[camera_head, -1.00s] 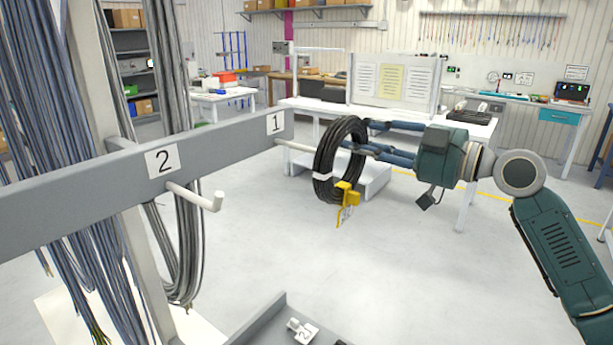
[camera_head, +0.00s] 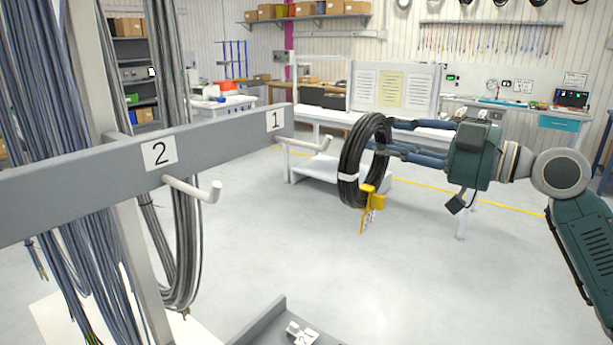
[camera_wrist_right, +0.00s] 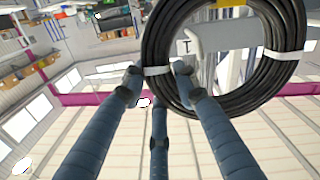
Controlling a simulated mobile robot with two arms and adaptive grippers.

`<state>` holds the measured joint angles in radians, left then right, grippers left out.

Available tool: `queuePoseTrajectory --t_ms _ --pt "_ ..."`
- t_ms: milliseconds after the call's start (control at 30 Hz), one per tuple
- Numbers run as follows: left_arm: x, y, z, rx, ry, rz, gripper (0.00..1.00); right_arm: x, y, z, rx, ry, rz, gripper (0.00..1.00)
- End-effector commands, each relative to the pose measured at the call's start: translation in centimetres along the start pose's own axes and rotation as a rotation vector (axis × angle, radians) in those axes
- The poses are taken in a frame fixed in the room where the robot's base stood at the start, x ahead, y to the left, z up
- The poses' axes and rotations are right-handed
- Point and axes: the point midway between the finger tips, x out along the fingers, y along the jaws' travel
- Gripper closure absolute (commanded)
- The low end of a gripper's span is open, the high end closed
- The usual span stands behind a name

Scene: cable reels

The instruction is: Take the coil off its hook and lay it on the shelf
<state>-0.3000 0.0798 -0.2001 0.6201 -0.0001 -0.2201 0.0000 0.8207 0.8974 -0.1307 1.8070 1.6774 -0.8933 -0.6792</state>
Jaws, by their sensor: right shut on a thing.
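The black cable coil (camera_head: 352,165) hangs upright in the air, a small gap to the right of the tip of hook 1 (camera_head: 303,144). A yellow tag (camera_head: 372,200) hangs from its lower side. My right gripper (camera_head: 386,136) is shut on the coil's rim from the right. In the right wrist view the fingers (camera_wrist_right: 158,72) pinch the coil (camera_wrist_right: 225,104) at a white tie. Hook 1 is empty. A grey shelf-like surface with a raised edge (camera_head: 258,322) shows at the bottom, mostly cut off. My left gripper is not in view.
The grey rail (camera_head: 90,180) carries another empty hook (camera_head: 190,188), marked 2. Grey cable bundles (camera_head: 187,230) hang behind and below it. A white bench (camera_head: 425,130) stands behind the coil. Open floor lies below the coil.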

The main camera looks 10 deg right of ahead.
Motion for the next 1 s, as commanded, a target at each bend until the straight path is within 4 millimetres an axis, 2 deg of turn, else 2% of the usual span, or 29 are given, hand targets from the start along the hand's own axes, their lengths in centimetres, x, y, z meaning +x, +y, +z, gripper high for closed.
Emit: queuePoseTrajectory --t_ms 300,533,833,1000 --pt "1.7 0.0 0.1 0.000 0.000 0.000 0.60 -2.2 0.0 0.0 -0.001 0.004 0.003 1.00" --pt "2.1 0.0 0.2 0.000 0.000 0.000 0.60 -3.1 0.0 -0.1 0.000 0.003 0.002 1.00" --pt "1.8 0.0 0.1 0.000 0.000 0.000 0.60 -3.1 0.1 -0.3 0.000 0.001 0.001 1.00" --pt "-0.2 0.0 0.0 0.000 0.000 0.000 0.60 -3.3 0.3 -0.9 -0.002 -0.049 -0.016 1.00"
